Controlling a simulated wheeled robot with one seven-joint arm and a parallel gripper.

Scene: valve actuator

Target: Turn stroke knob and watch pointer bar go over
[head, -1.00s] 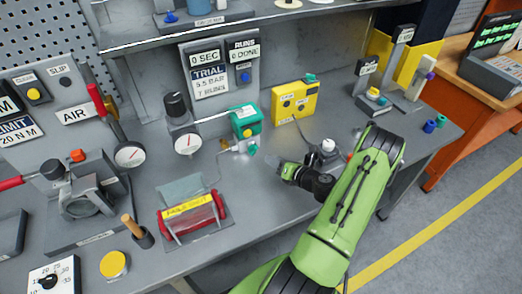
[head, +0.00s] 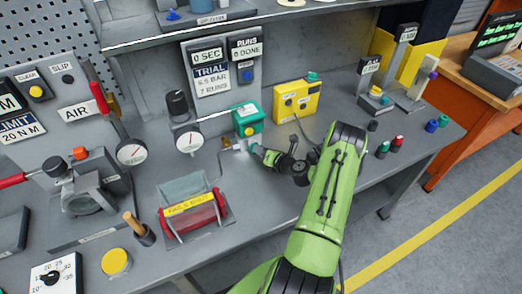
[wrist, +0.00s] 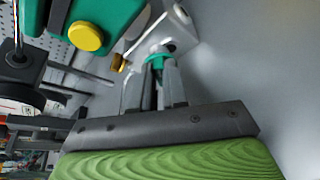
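The green actuator box (head: 248,118) with a yellow round cap stands at the middle of the bench; its side and yellow cap (wrist: 86,36) show at upper left in the wrist view. Below it is a small metal valve body (head: 238,146). A teal knob (wrist: 158,54) on that metal part sits at my fingertips. My gripper (head: 258,150) reaches it from the right, and in the wrist view its two fingers (wrist: 155,72) are close about the knob. I cannot tell whether they press on it. I cannot make out a pointer bar.
A yellow box (head: 296,101) stands right of the actuator, and a pressure gauge (head: 189,140) left of it. A red-ended roller guard (head: 195,208) lies in front. Small coloured cylinders (head: 397,145) stand at the right edge. Bare bench lies in front of the gripper.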

